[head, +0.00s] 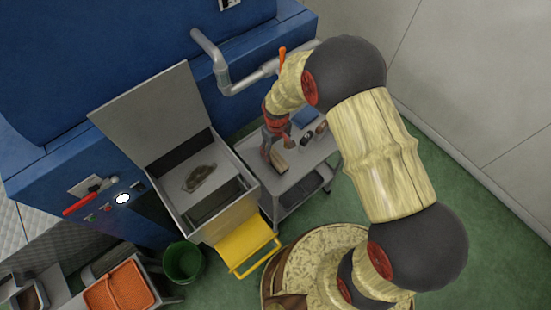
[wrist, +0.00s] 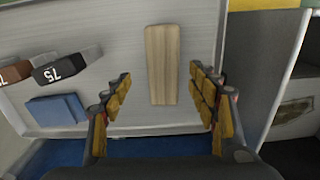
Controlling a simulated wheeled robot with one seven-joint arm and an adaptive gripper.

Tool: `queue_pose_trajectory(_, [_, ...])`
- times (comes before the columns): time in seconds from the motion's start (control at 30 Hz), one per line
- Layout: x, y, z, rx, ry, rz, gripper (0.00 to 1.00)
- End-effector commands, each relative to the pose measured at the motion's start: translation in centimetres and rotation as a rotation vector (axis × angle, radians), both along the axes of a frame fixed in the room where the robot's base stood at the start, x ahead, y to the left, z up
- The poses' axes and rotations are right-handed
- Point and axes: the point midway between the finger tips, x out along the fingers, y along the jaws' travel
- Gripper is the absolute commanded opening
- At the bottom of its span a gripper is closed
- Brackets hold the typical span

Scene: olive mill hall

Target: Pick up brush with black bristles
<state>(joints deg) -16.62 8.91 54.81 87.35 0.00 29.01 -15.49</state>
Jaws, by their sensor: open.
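A long pale wooden block (wrist: 162,65), which looks like the back of a brush, lies flat on the light grey cart top (wrist: 120,30) in the wrist view. No black bristles show; its underside is hidden. In the head view it is a small tan piece (head: 279,165) on the cart near the front edge. My gripper (wrist: 160,90) is open and empty, with its yellow-padded fingers on either side of the block's near end, apart from it. In the head view my gripper (head: 272,146) is over the cart, partly hidden by its own links.
A black block marked 75 (wrist: 68,66), a brown block (wrist: 15,72) and a blue folded piece (wrist: 55,110) lie left of the wooden block. The blue machine (head: 150,60), open steel bin (head: 200,205) and pipe (head: 240,85) stand close to the cart.

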Motion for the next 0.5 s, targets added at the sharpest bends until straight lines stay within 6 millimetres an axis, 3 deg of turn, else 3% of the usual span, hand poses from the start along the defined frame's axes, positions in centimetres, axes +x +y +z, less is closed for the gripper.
queue_pose_trajectory(0.5, [-0.1, 0.4, -5.5, 0.001, -0.001, -0.001, 0.59])
